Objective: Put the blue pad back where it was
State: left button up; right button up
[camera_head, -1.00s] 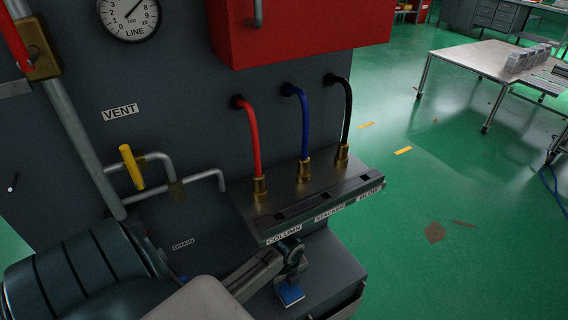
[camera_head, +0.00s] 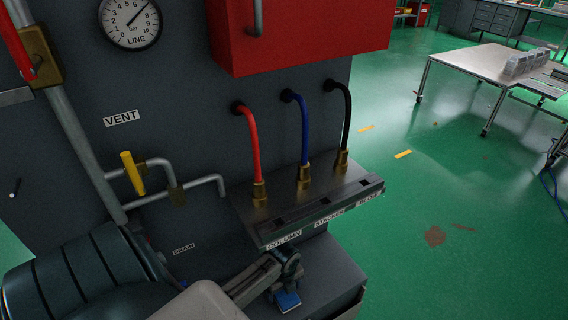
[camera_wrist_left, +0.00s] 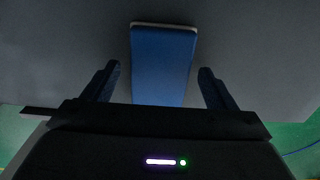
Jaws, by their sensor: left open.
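The blue pad (camera_head: 288,300) shows as a small blue patch with a pale edge, low in the head view, by the grey ledge below the hose panel. In the left wrist view the blue pad (camera_wrist_left: 163,65) is a long blue rectangle with a pale far rim, against a dark grey surface. My left gripper (camera_head: 284,284) is just above the pad and partly hides it. In the left wrist view my left gripper (camera_wrist_left: 160,75) is open, with one dark finger on each side of the pad and visible gaps between. I cannot tell whether the pad rests on the surface. My right gripper is out of view.
The metal hose panel (camera_head: 312,197), labelled COLUMN, STACKER and BLOW, juts out close above my gripper. Red (camera_head: 253,145), blue (camera_head: 304,135) and black hoses (camera_head: 347,125) plug into it. A yellow-handled valve (camera_head: 132,173) is at left. Green floor (camera_head: 450,220) is open at right.

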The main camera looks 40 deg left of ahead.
aim_at(284, 292)
pick_arm(q)
notch_tip(284, 292, up, 8)
jog(key=shift+f, duration=0.25)
dwell(0.7)
